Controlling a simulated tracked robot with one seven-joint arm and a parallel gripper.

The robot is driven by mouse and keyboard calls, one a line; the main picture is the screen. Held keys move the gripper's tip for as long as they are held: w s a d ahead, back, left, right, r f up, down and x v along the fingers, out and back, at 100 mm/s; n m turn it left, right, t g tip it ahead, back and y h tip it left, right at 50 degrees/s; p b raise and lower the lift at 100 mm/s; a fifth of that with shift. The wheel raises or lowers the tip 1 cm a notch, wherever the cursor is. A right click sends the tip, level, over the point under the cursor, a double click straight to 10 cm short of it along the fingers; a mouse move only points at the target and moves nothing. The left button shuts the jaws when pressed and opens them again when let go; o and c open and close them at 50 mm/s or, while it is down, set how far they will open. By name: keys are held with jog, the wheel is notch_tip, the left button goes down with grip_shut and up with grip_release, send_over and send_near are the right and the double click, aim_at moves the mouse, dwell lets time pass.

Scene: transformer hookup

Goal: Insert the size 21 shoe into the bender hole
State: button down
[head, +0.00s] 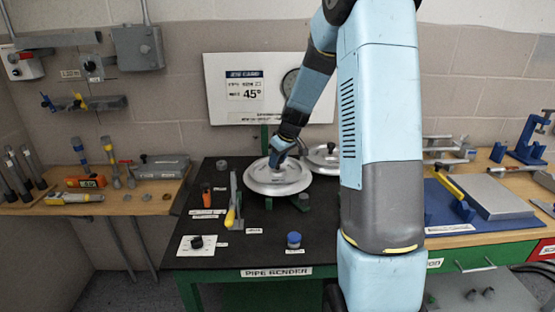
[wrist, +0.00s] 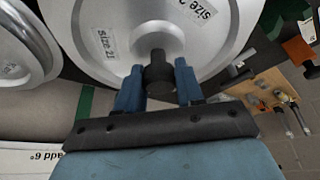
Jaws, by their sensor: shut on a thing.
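The size 21 shoe (head: 278,178) is a round silver disc with a grooved rim, near the back of the black pipe bender table in the head view. In the wrist view the disc (wrist: 195,40) carries "size 21" labels and a dark central knob (wrist: 158,75). My gripper (wrist: 158,88) is shut on that knob, one blue finger on each side. In the head view my gripper (head: 278,160) is at the top centre of the disc. The disc looks level, over green bender parts (head: 300,201). The bender hole is hidden, and I cannot tell whether the disc is seated.
A second silver shoe (head: 324,158) lies just behind and right, partly hidden by my arm. A yellow-handled lever (head: 231,210), a blue-capped item (head: 293,239) and a black knob (head: 196,242) stand on the table's front and left. The front middle is mostly clear.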

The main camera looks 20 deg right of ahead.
jog(key=shift+f, duration=0.7)
jog(key=c, duration=0.6)
grip_release()
jog(key=shift+r, duration=2.55)
jog(key=v, duration=1.3)
jog(key=shift+s+d+r, duration=0.1)
jog(key=shift+r, duration=0.2)
